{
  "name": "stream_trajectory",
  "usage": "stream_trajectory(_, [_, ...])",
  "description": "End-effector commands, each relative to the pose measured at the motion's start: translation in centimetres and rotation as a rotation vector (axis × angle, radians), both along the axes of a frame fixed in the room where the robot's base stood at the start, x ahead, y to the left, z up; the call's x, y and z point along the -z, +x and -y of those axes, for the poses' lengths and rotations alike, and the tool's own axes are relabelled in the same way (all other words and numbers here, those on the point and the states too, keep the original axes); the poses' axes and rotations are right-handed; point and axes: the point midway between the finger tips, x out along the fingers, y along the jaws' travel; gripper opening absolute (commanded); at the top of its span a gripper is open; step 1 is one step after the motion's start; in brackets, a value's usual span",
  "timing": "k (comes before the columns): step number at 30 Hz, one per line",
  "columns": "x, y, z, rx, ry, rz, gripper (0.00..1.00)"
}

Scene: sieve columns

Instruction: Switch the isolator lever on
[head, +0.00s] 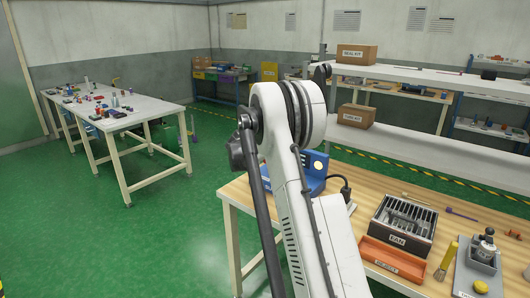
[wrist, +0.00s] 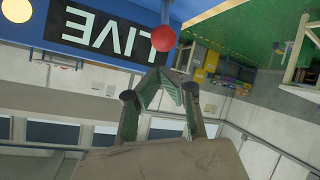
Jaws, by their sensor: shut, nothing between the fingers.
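The isolator is a blue box (head: 313,185) on the wooden bench in the head view, partly hidden behind my arm. In the wrist view, which is upside down, its blue body (wrist: 188,8) and a black "LIVE" panel (wrist: 85,35) fill the upper left. The gripper and the lever are hidden in the head view.
A pale yellow round part (wrist: 17,10) sits on the blue box. On the wooden bench (head: 377,192), to the right, are a metal "EAN" box (head: 402,222), an orange tray (head: 394,258) and a yellow brush (head: 446,262). A dark plug with a cable (head: 345,190) lies beside the blue box.

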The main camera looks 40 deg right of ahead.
Motion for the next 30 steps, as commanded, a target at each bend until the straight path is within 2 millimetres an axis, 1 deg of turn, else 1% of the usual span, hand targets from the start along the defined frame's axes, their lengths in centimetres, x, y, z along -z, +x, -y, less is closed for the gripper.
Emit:
stream_trajectory(5, [0.0, 0.0, 0.0, 0.000, 0.000, 0.000, 0.00])
stream_trajectory(8, [0.0, -0.1, -0.4, 0.000, 0.000, -0.001, 0.00])
stream_trajectory(11, [0.1, -0.5, -1.4, 0.000, 0.000, -0.001, 0.00])
stream_trajectory(21, [0.1, -2.6, -6.8, 0.002, 0.000, 0.000, 0.00])
stream_trajectory(27, [0.0, -3.4, -8.5, 0.005, 0.000, 0.000, 0.00])
stream_trajectory(30, [0.0, -3.5, -8.9, 0.006, 0.000, 0.000, 0.00])
